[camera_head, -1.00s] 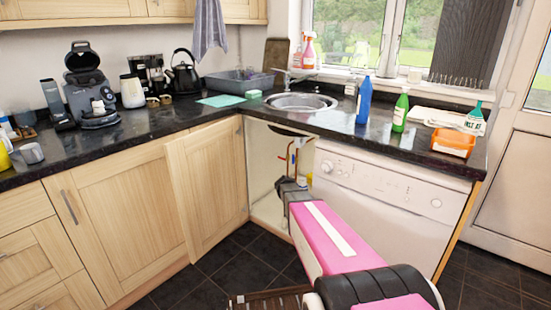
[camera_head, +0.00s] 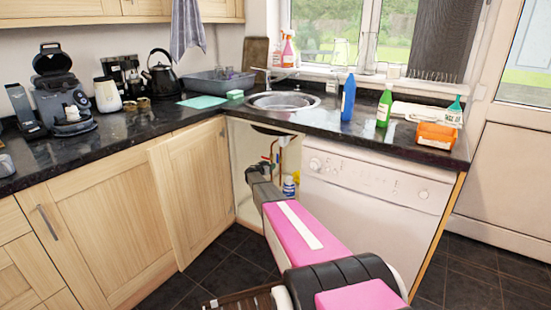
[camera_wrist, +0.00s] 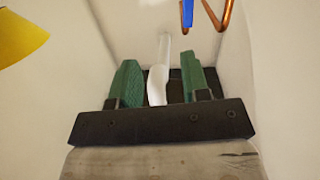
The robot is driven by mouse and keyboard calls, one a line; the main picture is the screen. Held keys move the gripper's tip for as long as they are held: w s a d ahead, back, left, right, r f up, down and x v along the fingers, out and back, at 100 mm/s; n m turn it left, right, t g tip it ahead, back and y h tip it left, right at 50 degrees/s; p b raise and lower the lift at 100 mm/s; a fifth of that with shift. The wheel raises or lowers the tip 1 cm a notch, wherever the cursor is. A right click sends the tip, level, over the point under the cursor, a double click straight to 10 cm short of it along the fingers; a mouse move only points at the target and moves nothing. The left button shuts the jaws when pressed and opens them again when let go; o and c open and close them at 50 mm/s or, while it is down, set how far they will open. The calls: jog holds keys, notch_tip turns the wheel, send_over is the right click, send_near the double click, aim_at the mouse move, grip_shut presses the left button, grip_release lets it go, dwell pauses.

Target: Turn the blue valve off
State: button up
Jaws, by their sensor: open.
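The blue valve handle (camera_wrist: 187,13) shows at the top edge of the wrist view, beside a bent copper pipe (camera_wrist: 218,14). Its upper part is cut off by the frame. My gripper (camera_wrist: 160,78) is open, with green pads apart and nothing between them. A white pipe (camera_wrist: 158,80) shows beyond the gap. The valve lies beyond and above the fingers, slightly right of the gap, and is not touched. In the head view my gripper (camera_head: 254,174) is at the mouth of the open cabinet under the sink, partly hidden by my arm.
The open cabinet door (camera_head: 184,195) stands left of my arm, and the dishwasher (camera_head: 365,200) is on the right. A bottle (camera_head: 289,186) stands inside the cabinet. A yellow object (camera_wrist: 18,38) shows at the wrist view's upper left. The worktop edge runs above the opening.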

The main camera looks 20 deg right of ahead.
jog(key=t, duration=0.1)
send_near(277, 156)
jog(key=x, duration=1)
jog(key=shift+w+d+f, duration=0.15)
jog(key=shift+w+d, duration=0.05)
grip_shut()
